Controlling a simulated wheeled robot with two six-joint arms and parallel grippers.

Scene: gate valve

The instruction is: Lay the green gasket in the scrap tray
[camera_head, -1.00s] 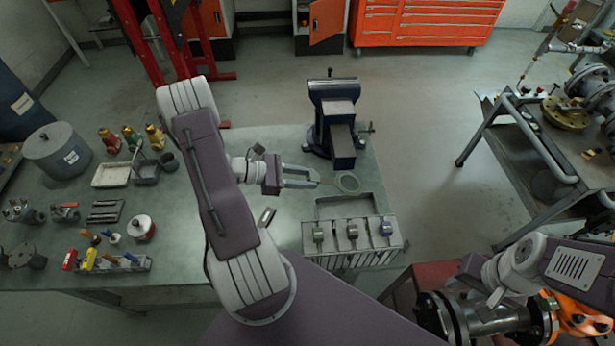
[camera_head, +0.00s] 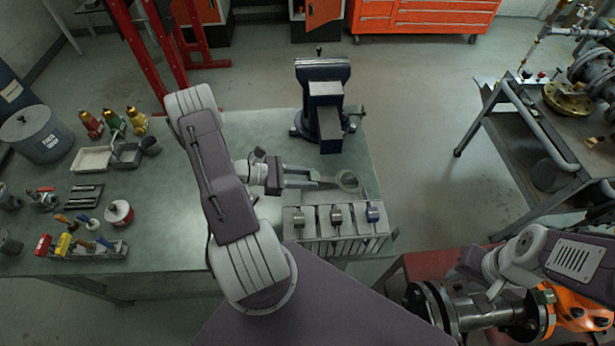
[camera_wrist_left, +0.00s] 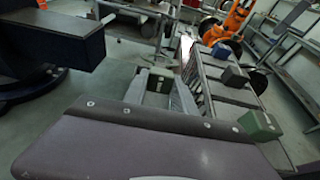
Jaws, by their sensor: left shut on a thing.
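A pale shallow tray (camera_head: 91,159) and a dark grey tray (camera_head: 126,156) stand at the left of the bench. I cannot tell which is the scrap tray. My right arm is at the lower right by the pipe; its fingers (camera_head: 468,263) cannot be made out.
The grey rack (camera_head: 325,240) carries several small coloured blocks. A blue vise (camera_head: 322,105) stands behind the gripper. A dark cart (camera_head: 535,150) stands to the right across open floor.

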